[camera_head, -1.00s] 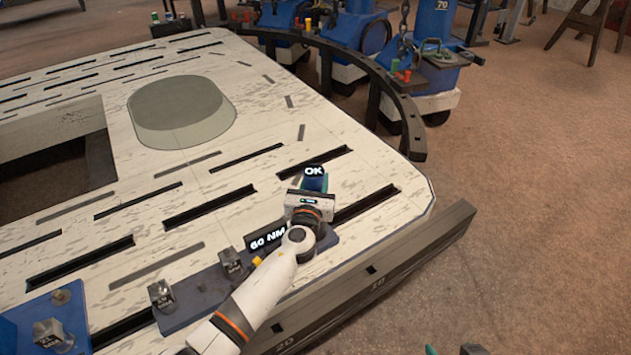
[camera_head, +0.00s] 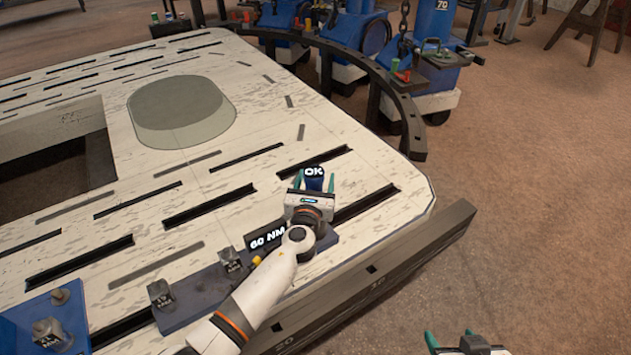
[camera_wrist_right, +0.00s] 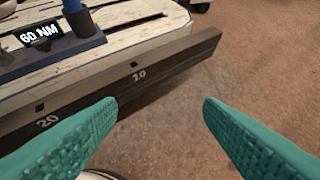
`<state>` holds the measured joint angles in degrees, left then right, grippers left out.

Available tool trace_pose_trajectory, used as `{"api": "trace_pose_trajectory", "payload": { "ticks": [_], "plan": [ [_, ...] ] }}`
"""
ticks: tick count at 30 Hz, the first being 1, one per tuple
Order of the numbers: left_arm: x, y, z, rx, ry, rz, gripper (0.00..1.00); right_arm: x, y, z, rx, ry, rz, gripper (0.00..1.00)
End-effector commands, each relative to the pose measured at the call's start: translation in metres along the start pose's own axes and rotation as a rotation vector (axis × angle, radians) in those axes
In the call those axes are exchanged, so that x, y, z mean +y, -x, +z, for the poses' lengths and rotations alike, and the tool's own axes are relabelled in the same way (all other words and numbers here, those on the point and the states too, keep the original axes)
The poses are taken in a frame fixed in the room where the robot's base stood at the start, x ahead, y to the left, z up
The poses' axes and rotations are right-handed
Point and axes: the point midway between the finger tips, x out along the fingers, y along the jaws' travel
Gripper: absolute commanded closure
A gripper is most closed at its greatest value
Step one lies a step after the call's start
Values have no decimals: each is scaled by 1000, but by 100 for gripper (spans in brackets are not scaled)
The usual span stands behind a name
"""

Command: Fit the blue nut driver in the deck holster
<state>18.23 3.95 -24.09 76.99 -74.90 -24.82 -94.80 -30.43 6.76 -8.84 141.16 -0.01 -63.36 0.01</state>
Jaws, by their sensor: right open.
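The blue nut driver (camera_head: 314,184), with a dark "OK" display on top, stands upright at the deck's front right. In the right wrist view its blue shaft (camera_wrist_right: 70,5) rises from a dark blue cup, the deck holster (camera_wrist_right: 84,24); how deep it sits is hidden. My left gripper (camera_head: 314,182) is open, its teal fingers apart on either side of the driver. Its body hides the holster in the head view. My right gripper (camera_head: 450,338) is open and empty at the bottom edge, in front of the deck; its spread fingers fill the right wrist view (camera_wrist_right: 160,105).
A "60 NM" display (camera_head: 267,236) stands left of the holster. Several metal sockets (camera_head: 160,294) sit on blue blocks along the front edge. A dark rail (camera_head: 375,285) marked 20 and 10 borders the deck. The floor (camera_head: 530,230) at right is clear.

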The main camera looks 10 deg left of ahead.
Motion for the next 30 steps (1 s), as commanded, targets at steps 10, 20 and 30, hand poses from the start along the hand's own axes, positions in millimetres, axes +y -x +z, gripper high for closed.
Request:
{"api": "trace_pose_trajectory", "payload": {
  "ticks": [10, 20, 30],
  "plan": [
    [0, 6, 4, -8, -1, 0, 38, 0, 2, -4, 22, -2, 1, 39],
    [0, 62, 1, -7, -1, 1, 38, -7, 30, -63, 369, -13, -17, 39],
    [0, 115, 1, -3, 0, 0, 38, -10, 47, -84, 507, -17, -24, 39]
  ]
}}
